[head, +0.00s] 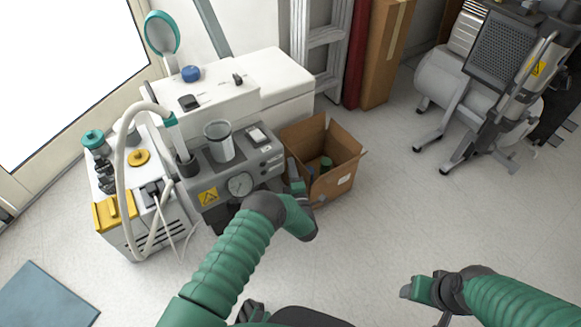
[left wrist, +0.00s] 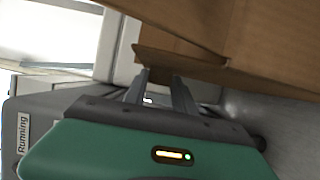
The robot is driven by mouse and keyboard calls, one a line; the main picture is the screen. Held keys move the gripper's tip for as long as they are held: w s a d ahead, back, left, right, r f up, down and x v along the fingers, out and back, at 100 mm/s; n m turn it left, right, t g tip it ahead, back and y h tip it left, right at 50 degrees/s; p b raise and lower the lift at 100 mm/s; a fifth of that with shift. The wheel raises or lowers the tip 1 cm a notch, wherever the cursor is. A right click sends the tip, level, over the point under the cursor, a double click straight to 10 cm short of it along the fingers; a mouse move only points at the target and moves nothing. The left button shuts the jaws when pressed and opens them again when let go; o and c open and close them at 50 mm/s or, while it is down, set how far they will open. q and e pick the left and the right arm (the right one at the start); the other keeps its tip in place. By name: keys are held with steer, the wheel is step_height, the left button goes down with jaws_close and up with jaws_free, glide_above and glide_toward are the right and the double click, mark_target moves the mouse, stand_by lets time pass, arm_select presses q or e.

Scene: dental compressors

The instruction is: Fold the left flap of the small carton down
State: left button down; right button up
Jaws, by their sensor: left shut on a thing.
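The small carton (head: 335,182) is an open brown cardboard box on the floor, in the middle of the head view. Its back and right flaps stand out from the rim, and a green item (head: 326,163) shows inside. My left gripper (head: 296,180) is at the carton's left side, beside the grey machine. In the left wrist view, the fingertips (left wrist: 160,76) meet the lower edge of a cardboard flap (left wrist: 195,66), and the gripper is shut on it. How deep the grip goes is hidden. My right gripper (head: 408,291) is at the lower right, away from the carton; its finger gap is unclear.
A grey compressor unit with a gauge (head: 239,185) stands close to the carton's left. A white unit (head: 225,90) is behind it. A tall box (head: 386,50) and a ladder (head: 318,45) stand at the back. A wheeled compressor (head: 450,90) is at the right. The floor right of the carton is clear.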

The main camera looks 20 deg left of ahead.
arm_select(q)
steer(key=shift+w+d+r+m+g+h+p, duration=0.2)
steer(key=shift+m+g+p, duration=0.3)
steer(key=shift+m, duration=0.45)
steer(key=shift+w+d+r+m+g+h+p, duration=0.1)
steer(key=shift+w+d+m+g+p, duration=0.2)
steer(key=shift+m+p, duration=0.55)
steer(key=shift+f, duration=0.1)
steer(key=c, duration=1.3)
jaws_free()
